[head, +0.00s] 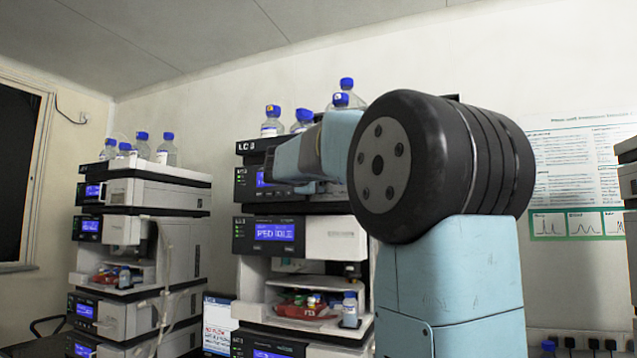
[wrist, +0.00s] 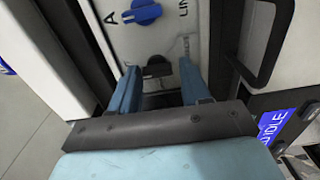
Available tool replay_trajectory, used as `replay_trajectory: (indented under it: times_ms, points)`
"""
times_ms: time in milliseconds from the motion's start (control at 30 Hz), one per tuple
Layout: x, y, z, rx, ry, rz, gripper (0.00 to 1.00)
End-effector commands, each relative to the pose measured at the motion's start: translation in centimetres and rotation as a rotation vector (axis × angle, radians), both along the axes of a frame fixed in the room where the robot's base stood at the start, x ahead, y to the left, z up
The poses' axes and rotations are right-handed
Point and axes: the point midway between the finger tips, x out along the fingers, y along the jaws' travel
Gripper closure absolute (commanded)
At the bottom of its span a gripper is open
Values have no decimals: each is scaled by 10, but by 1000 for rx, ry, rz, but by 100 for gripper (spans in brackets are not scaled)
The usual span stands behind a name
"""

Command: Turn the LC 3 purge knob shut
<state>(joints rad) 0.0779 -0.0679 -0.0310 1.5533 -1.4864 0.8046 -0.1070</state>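The LC 3 stack (head: 245,146) stands mid-picture in the head view, its upper front partly hidden by my arm. In the wrist view, a small black knob (wrist: 157,67) sits on a pale panel, with a small label beside it too faint to read. A blue knob (wrist: 145,12) is higher on the same panel, between an "A" and a cut-off "LIN" label. My gripper (wrist: 157,73) is open, its two blue fingers on either side of the black knob. I cannot tell whether they touch it. The fingertips are not clear in the head view.
A black handle (wrist: 270,45) stands out right of the fingers in the wrist view. Bottles (head: 272,122) with blue caps stand on top of the stack. Another instrument stack (head: 140,195) is at the left, with a laptop (head: 217,325) between them.

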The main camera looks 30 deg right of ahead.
Motion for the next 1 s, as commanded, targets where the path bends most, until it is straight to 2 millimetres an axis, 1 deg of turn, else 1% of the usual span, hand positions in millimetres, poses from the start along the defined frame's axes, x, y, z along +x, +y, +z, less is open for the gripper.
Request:
replay_trajectory:
  times_ms: [133,233,700,900,1000]
  points:
    - [-4,5,1,0,-1,2,53]
    - [-11,14,2,-1,-2,1,53]
    - [-65,85,0,-1,-1,2,53]
    - [-79,103,-1,-1,1,0,53]
    - [-83,107,-1,0,0,0,53]
